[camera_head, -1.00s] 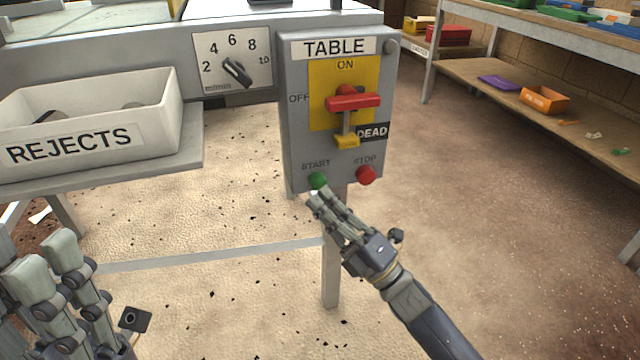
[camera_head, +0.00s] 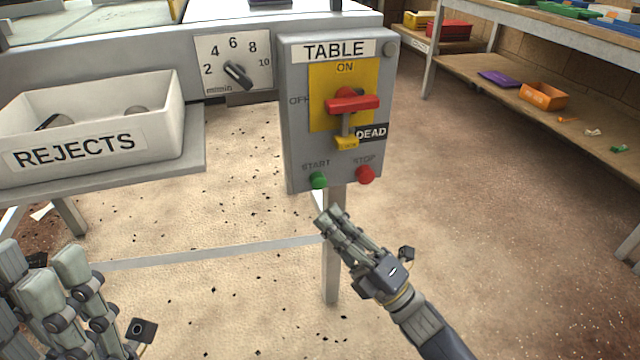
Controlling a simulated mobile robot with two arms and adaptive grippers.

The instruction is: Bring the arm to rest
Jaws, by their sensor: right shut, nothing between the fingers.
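My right gripper (camera_head: 328,220) is shut and empty, in the lower middle of the head view. Its fingertips are just below the grey TABLE switch box (camera_head: 297,150) and apart from the green START button (camera_head: 318,180). The red STOP button (camera_head: 365,175) is to the right of START. A red switch handle (camera_head: 352,104) sits on the box's yellow plate. My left gripper (camera_head: 45,270) is at the lower left, partly cut off by the frame edge; its fingers show, but I cannot tell whether it is open or shut.
The white REJECTS bin (camera_head: 155,115) stands on a grey shelf (camera_head: 190,160) at the left, with a few items inside. A numbered dial (camera_head: 237,75) is left of the switch box. A shelf (camera_head: 480,85) with coloured trays runs along the right. Floor at the right is clear.

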